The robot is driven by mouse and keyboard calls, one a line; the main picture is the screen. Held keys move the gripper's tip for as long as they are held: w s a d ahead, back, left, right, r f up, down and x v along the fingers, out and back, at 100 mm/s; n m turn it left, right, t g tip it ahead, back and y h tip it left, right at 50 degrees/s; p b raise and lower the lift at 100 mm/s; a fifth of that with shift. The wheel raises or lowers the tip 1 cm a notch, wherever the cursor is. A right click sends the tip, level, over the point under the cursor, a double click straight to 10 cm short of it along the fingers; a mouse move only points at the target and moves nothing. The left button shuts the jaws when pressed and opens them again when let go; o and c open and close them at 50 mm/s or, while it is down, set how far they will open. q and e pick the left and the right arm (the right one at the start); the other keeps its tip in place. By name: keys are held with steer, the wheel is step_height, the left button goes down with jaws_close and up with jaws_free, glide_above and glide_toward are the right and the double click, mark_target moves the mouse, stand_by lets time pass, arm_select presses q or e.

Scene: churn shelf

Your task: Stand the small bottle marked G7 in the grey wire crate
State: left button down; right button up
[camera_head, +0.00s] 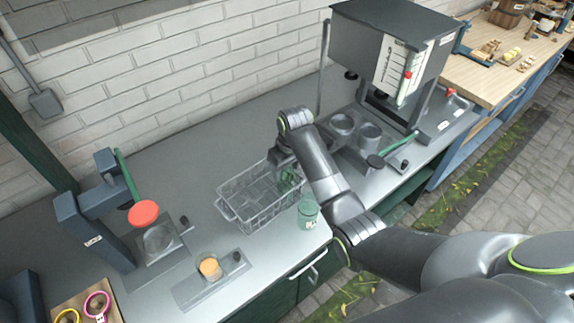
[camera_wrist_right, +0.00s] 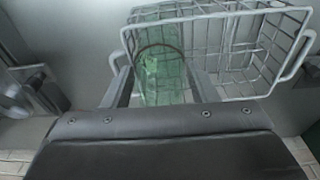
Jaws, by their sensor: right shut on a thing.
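The grey wire crate (camera_head: 233,207) stands on the grey counter and also shows in the right wrist view (camera_wrist_right: 243,91). My right gripper (camera_head: 284,166) is at the crate's right end, shut on a green see-through bottle (camera_head: 291,178). In the right wrist view the bottle (camera_wrist_right: 162,75) sits between the two fingers and overlaps the crate's wires. I cannot read a mark on it, nor tell whether its base touches the crate floor. A second green bottle (camera_head: 308,213) with a pale label stands on the counter outside the crate. My left gripper is not in view.
A dark press with a red disc (camera_head: 143,213) stands left of the crate. A small orange-filled cup (camera_head: 210,266) sits on a plate near the front edge. A tall dark machine (camera_head: 395,45) stands at the back right. The counter behind the crate is clear.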

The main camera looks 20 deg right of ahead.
steer(key=shift+f, duration=0.5)
steer(key=shift+f, duration=0.1)
steer(key=shift+f, duration=0.15)
stand_by(0.3)
steer(key=o, duration=1)
steer(key=shift+c, duration=0.2)
